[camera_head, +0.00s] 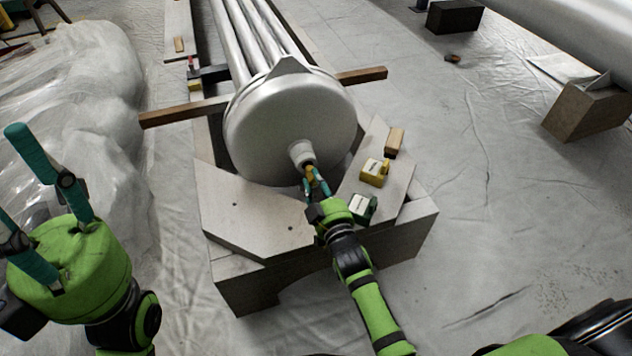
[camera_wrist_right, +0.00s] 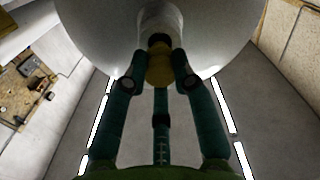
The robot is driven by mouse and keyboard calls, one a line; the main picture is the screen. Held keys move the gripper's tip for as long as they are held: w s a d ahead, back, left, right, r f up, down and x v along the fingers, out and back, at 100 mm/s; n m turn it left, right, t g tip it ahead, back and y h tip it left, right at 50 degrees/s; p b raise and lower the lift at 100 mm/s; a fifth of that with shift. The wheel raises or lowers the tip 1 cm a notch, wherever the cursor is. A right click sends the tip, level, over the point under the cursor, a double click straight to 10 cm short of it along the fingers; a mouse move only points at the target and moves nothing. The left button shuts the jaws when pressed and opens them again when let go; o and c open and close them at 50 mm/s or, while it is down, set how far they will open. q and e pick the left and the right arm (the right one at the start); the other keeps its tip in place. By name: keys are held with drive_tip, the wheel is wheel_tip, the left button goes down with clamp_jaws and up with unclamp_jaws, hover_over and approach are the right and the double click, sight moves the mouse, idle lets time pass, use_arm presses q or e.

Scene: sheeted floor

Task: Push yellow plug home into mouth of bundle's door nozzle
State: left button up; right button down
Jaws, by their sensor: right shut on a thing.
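The bundle's round metal door (camera_head: 285,125) faces me on a wooden cradle. Its short nozzle (camera_head: 300,151) sticks out low on the door and also shows in the right wrist view (camera_wrist_right: 158,22). My right gripper (camera_head: 314,178) is shut on the yellow plug (camera_wrist_right: 160,68), right at the nozzle mouth. A dark ring shows between plug and nozzle; I cannot tell how deep the plug sits. In the head view the plug (camera_head: 310,171) is mostly hidden by the fingers. My left gripper (camera_head: 40,205) is open and empty at the far left, away from the door.
A yellow-and-white block (camera_head: 374,172), a green-and-white block (camera_head: 362,207) and a small wooden block (camera_head: 394,141) lie on the cradle's right board. A wooden bar (camera_head: 185,111) runs crosswise beside the door. Clear plastic sheeting (camera_head: 75,95) heaps at left. The floor at right is largely free.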

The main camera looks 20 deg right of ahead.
drive_tip(key=shift+w+b, duration=0.5)
drive_tip(key=shift+w, duration=0.85)
drive_tip(key=c, duration=0.9)
unclamp_jaws()
drive_tip(key=shift+c, duration=0.2)
drive_tip(key=s, duration=1.2)
drive_tip(key=shift+d, duration=0.15)
